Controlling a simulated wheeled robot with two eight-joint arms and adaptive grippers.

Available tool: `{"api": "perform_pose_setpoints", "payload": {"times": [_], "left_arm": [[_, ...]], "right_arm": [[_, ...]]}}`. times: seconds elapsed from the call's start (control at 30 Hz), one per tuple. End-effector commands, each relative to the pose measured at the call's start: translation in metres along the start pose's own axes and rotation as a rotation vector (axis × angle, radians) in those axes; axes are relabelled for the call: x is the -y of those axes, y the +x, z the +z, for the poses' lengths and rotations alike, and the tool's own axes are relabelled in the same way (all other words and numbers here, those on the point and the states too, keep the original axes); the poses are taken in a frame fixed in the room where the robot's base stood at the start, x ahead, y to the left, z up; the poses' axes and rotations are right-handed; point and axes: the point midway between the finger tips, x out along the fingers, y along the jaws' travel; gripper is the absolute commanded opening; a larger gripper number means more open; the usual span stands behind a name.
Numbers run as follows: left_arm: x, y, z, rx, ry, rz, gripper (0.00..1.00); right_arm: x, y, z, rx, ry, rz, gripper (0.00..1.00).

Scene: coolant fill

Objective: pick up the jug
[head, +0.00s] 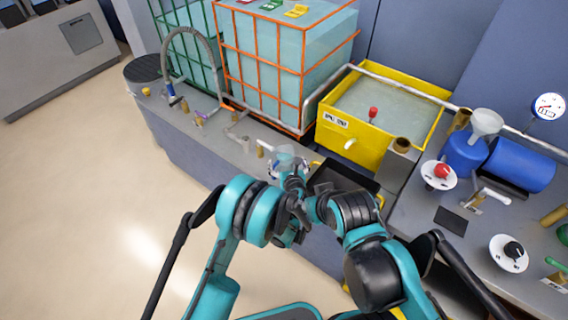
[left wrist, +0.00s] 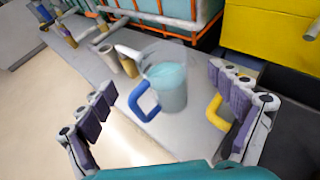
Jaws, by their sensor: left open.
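The jug (left wrist: 172,84) is clear with pale blue liquid in it and stands on the grey bench. Its blue handle (left wrist: 144,102) points to the lower left in the left wrist view. In the head view the jug (head: 286,158) shows just beyond my left gripper (head: 290,178), partly hidden by it. In the left wrist view my left gripper (left wrist: 163,88) is open and empty, its fingers spread wide on either side of the jug, not seen touching it. My right arm bends in beside the left one; its fingers cannot be made out.
A black tray (head: 345,178) with yellow handles is right of the jug. Small brass fittings (left wrist: 108,58) stand left of it. Behind are an orange-caged tank (head: 262,70) and a yellow spill tank (head: 340,142). A blue drum and funnel (head: 486,122) stand at right.

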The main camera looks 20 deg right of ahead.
Motion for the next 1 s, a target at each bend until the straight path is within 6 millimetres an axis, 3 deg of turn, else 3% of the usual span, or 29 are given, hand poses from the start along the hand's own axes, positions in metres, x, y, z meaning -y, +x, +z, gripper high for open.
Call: {"api": "perform_pose_setpoints", "payload": {"times": [0.1,0.53,0.83,0.87,1.0], "left_arm": [[0.001,0.013,-0.008,-0.012,-0.015,0.002,0.92],[0.002,0.071,-0.003,-0.009,-0.012,0.002,0.92],[0.002,0.077,0.000,-0.008,-0.010,0.001,0.92],[0.002,0.077,0.000,-0.008,-0.010,0.001,0.90],[0.002,0.077,0.000,-0.008,-0.010,0.001,0.53]], "right_arm": [[0.000,0.003,0.002,0.000,0.000,0.000,0.40],[0.000,0.023,0.016,0.000,0.000,0.000,0.40],[0.000,0.023,0.016,0.000,0.000,0.000,0.40],[0.000,0.023,0.016,0.000,0.000,0.000,0.40],[0.000,0.023,0.016,0.000,0.000,0.000,0.40]]}}
